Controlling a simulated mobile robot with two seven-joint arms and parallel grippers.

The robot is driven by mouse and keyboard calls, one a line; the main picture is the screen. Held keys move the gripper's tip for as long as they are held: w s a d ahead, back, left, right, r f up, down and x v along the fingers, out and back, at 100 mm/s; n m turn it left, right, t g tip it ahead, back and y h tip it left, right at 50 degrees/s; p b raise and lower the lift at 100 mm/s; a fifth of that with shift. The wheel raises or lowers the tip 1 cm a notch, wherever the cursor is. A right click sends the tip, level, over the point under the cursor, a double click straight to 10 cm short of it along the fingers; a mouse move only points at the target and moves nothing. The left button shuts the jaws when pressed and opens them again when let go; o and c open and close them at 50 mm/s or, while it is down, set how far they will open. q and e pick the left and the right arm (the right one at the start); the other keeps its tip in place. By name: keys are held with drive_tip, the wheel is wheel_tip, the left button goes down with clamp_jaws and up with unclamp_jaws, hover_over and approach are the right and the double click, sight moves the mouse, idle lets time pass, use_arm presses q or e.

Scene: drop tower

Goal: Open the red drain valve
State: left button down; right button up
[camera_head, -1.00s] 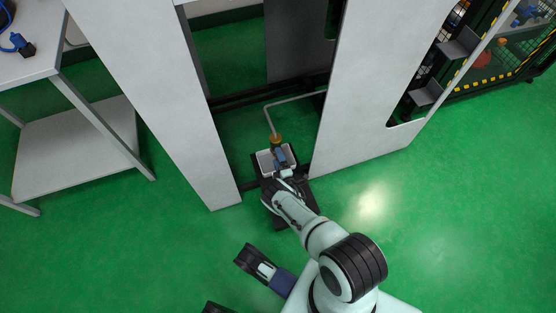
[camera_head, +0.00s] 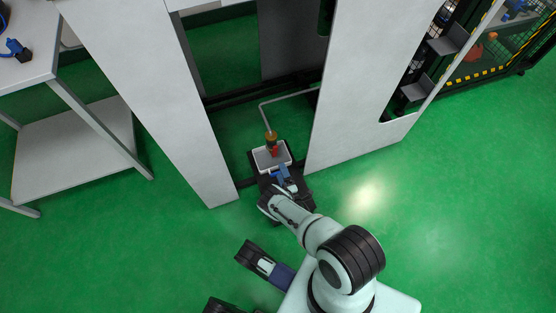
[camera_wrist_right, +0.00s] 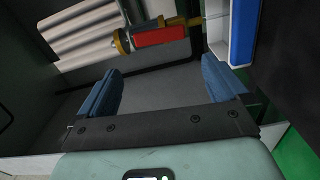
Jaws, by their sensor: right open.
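The red valve handle (camera_head: 274,150) shows in the head view just below a brass fitting (camera_head: 270,136) at the end of a thin bent pipe. It sits above a white tray (camera_head: 257,155) between the two grey panels. In the right wrist view the red handle (camera_wrist_right: 160,36) lies along the valve body, beyond the fingertips and apart from them. My right gripper (camera_head: 283,173) is just on the near side of the valve. Its blue fingers (camera_wrist_right: 162,85) are spread with nothing between them.
Tall grey panels stand left (camera_head: 150,90) and right (camera_head: 365,80) of the narrow opening around the valve. A grey table (camera_head: 35,68) with a lower shelf stands at the left. The green floor (camera_head: 430,220) is clear at the right.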

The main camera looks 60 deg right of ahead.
use_arm(q)
drive_tip(key=shift+w+d+r+t+p, duration=0.15)
drive_tip(key=shift+w+r+t+p, duration=0.2)
drive_tip(key=shift+w+r, duration=0.5)
use_arm(e)
drive_tip(key=v, duration=0.4)
use_arm(q)
drive_tip(key=shift+f, duration=0.15)
use_arm(e)
drive_tip(key=shift+d, duration=0.1)
